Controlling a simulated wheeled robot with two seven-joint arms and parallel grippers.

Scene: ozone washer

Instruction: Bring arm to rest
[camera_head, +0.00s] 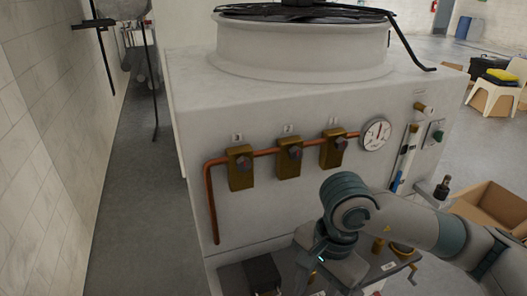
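My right arm reaches in from the lower right, and its wrist bends down in front of the white machine (260,120). My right gripper (340,268) points down by the dark lower panel (233,277) at the machine's base. Its fingers are not clear, so I cannot tell whether it is open or shut, or whether it touches anything. My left arm and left gripper are not in view.
The machine's front has brass valve blocks (289,158) on a copper pipe (209,205) and a round gauge (376,133). An open cardboard box (488,205) stands at the right. A tiled wall (40,150) is at left, with clear floor (130,220) beside it.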

